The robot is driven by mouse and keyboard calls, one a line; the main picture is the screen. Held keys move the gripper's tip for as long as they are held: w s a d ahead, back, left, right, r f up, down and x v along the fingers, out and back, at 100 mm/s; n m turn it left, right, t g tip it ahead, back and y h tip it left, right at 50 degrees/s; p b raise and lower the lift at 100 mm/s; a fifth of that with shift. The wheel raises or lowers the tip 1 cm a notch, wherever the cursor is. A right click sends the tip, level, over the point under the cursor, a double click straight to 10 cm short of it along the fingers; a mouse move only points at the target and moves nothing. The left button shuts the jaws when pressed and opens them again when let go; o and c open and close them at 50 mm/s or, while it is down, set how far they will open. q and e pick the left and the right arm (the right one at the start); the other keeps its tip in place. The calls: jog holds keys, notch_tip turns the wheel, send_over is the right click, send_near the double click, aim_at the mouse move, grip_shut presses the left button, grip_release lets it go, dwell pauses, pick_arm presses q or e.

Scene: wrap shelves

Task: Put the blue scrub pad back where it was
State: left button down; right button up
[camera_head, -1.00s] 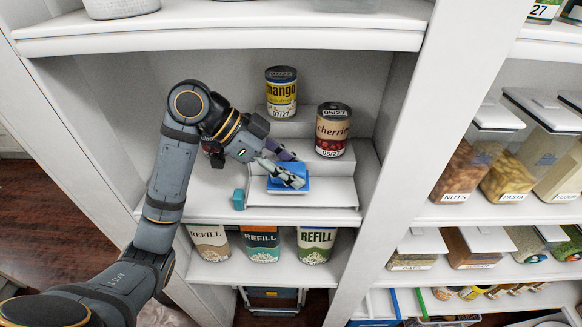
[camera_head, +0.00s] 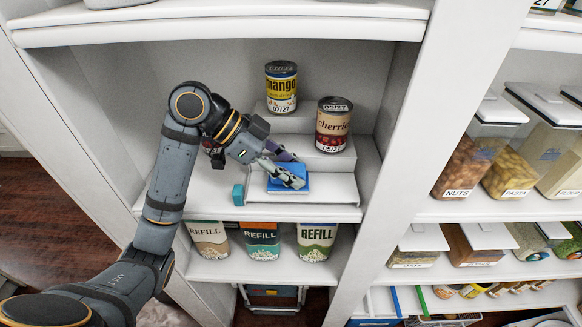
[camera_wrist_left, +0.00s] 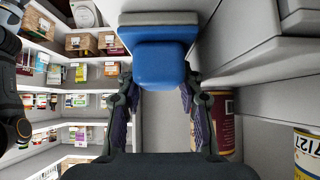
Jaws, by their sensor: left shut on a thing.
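The blue scrub pad (camera_head: 294,186) is between the fingertips of my left gripper (camera_head: 290,176), at the lowest step of the white stepped riser (camera_head: 316,190). In the left wrist view the pad (camera_wrist_left: 160,65) shows a blue face and a grey layer, and my left gripper's fingers (camera_wrist_left: 158,95) are on either side of it. The left gripper is shut on the pad. I cannot tell whether the pad touches the step. My right gripper is not in view.
A mango can (camera_head: 281,88) and a cherries can (camera_head: 333,125) stand on the higher steps. A small teal object (camera_head: 238,194) is left of the riser. Another can is mostly hidden behind my left wrist. Refill packs (camera_head: 262,241) stand on the shelf below.

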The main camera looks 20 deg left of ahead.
pick_arm(q)
jog(key=shift+f, duration=0.1)
jog(key=c, duration=0.8)
grip_release()
jog(key=shift+s, duration=0.1)
jog(key=shift+a+r, duration=0.2)
jog(key=shift+v, duration=3.75)
